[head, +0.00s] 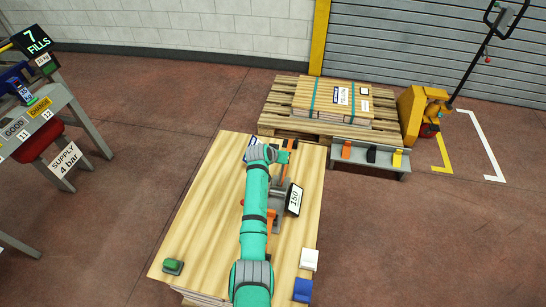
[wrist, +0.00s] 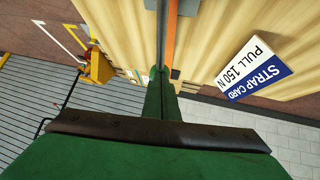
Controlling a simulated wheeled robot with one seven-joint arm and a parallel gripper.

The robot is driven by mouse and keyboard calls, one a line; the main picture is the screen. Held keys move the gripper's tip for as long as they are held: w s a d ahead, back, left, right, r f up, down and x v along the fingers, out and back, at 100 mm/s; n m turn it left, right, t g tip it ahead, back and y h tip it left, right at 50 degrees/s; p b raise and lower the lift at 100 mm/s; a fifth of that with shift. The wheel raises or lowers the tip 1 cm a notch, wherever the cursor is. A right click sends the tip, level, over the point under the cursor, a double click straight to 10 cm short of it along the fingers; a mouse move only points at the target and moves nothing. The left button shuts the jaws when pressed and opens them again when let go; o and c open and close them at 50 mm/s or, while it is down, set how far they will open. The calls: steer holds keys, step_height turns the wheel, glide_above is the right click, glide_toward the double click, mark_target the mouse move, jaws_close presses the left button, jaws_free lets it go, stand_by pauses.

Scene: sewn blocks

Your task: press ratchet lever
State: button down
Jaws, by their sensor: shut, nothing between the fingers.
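The ratchet (head: 278,203) is a grey metal body on the orange strap (head: 270,228), on top of a pale wooden stack (head: 205,205). A dark plate reading 150 (head: 295,199) stands at its right. My teal arm covers part of the ratchet. My gripper (head: 288,147) is shut and empty near the stack's far edge, beyond the ratchet. In the wrist view my gripper (wrist: 161,75) points toward a narrow dark bar (wrist: 161,35), which may be the lever. The bar runs beside the strap (wrist: 170,40). Whether they touch cannot be told.
A card reading STRAP CARD, PULL 150 N (wrist: 253,70) lies on the wood. Green (head: 173,266), white (head: 310,259) and blue (head: 303,290) blocks sit at the near corners. Behind stand a loaded pallet (head: 282,122), a grey rack (head: 368,160) and a yellow pallet jack (head: 415,112).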

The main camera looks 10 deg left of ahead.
steer(key=shift+w+d+f+g, duration=0.2)
steer(key=shift+w+f+g, duration=0.05)
steer(key=shift+f+g, duration=0.1)
steer(key=shift+s+f, duration=0.1)
steer(key=shift+f, duration=0.1)
steer(key=shift+f, duration=0.15)
steer(key=shift+s+a, duration=0.1)
steer(key=r, duration=0.1)
steer(key=s+r, duration=0.2)
steer(key=shift+d+r, duration=0.2)
steer(key=shift+r, duration=0.2)
steer(key=a+v, duration=0.1)
steer(key=v, duration=0.9)
steer(key=shift+s, duration=0.2)
